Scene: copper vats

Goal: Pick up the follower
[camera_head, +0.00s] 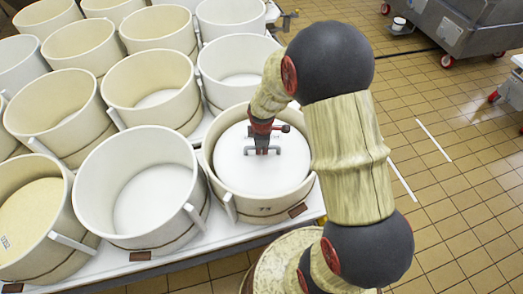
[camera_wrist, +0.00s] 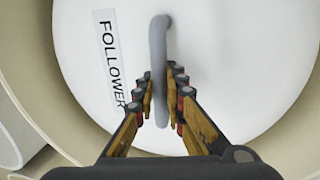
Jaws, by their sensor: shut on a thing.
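The follower (camera_head: 288,176) is a white round disc with a grey bar handle, seated inside a cream vat at the front right of the group. In the wrist view the follower (camera_wrist: 230,60) fills most of the picture and bears the printed word FOLLOWER. Its grey handle (camera_wrist: 158,60) runs between my fingers. My gripper (camera_head: 262,146) is over the disc at the handle. In the wrist view my gripper (camera_wrist: 160,95) is shut on the handle, with a finger on each side. Whether the disc is lifted at all, I cannot tell.
The vat around the follower (camera_head: 228,196) has its rim close about the disc. An empty vat (camera_head: 105,190) stands to its left, and several more vats stand behind on the white table (camera_head: 190,252). A grey wheeled cart (camera_head: 445,25) is at the back right. Tiled floor is open at right.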

